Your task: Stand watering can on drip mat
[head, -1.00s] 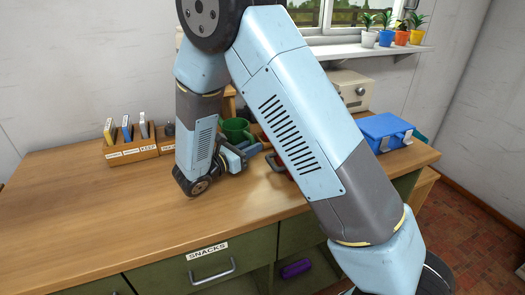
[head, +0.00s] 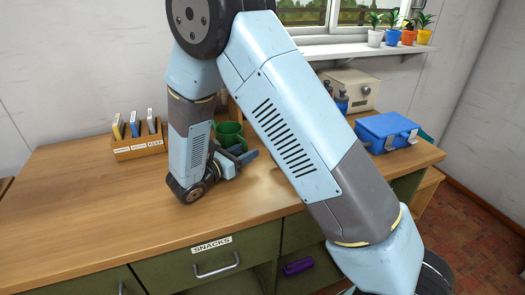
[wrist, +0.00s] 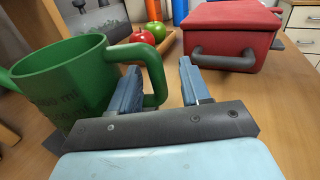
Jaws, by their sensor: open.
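A green vessel with a side handle and dark markings (wrist: 68,85), perhaps the watering can, stands upright on the wooden counter at the left of the wrist view. It also shows in the head view (head: 229,134), partly behind my arm. My gripper (wrist: 160,72) is open, with its fingers on either side of the outer part of the vessel's handle. In the head view my gripper (head: 243,154) is low over the counter beside the vessel. I cannot make out a drip mat; a dark flat edge shows beneath the vessel in the wrist view.
A red case (wrist: 232,32) with a dark handle stands right of my gripper. A wooden tray (wrist: 170,42) with apples lies beyond. A card rack (head: 139,148), a blue box (head: 386,134) and a beige box (head: 350,90) are on the counter. The counter's front left is clear.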

